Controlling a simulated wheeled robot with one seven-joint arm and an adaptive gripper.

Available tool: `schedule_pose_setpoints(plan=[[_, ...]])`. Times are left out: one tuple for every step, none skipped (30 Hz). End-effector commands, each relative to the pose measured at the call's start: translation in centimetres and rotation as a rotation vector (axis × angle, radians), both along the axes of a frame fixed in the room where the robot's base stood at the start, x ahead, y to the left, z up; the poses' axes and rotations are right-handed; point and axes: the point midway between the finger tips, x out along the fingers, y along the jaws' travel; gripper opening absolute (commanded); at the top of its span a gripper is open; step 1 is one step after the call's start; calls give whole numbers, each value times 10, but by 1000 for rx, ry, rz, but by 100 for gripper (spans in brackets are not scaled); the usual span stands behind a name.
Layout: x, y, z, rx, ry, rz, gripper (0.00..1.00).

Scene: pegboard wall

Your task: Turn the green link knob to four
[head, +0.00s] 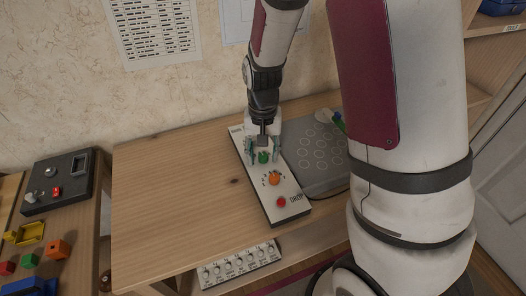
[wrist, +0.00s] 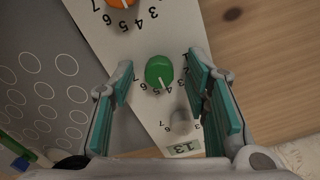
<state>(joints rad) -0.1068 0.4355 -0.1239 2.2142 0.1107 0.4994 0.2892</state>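The green knob (head: 263,157) sits on a white panel (head: 250,163) on the wooden table. In the wrist view the green knob (wrist: 158,71) has printed numbers around it. Its white pointer mark faces the lower side, near the 4 and 5; I cannot tell exactly which. My gripper (head: 263,148) is over the knob, pointing down. In the wrist view my gripper (wrist: 160,76) is open, with one teal-padded finger on each side of the knob and visible gaps between.
An orange knob (head: 274,179) and a red button (head: 281,202) are on the same panel. A grey knob (wrist: 181,121) and a small label (wrist: 184,148) are close to the right finger. A grey pad with circles (head: 318,160) lies beside the panel. The table's left is clear.

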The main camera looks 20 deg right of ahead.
Motion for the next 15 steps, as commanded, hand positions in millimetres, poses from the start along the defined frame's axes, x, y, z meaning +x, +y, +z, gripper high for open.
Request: schedule_pose_setpoints(plan=[[0,0,0,0,-1,0,43],[0,0,0,0,-1,0,43],[0,0,0,0,-1,0,43],[0,0,0,-1,-2,0,43],[1,0,1,-1,-2,0,43],[1,-1,3,0,-2,0,43],[1,0,4,0,-3,0,43],[1,0,7,0,-3,0,43],[2,0,11,0,-5,0,43],[2,0,15,0,-6,1,43],[2,0,20,0,-6,1,43],[2,0,27,0,-8,2,43],[2,-1,33,-1,-7,1,43],[2,-1,39,0,-9,1,43],[2,0,48,0,-8,0,43]])
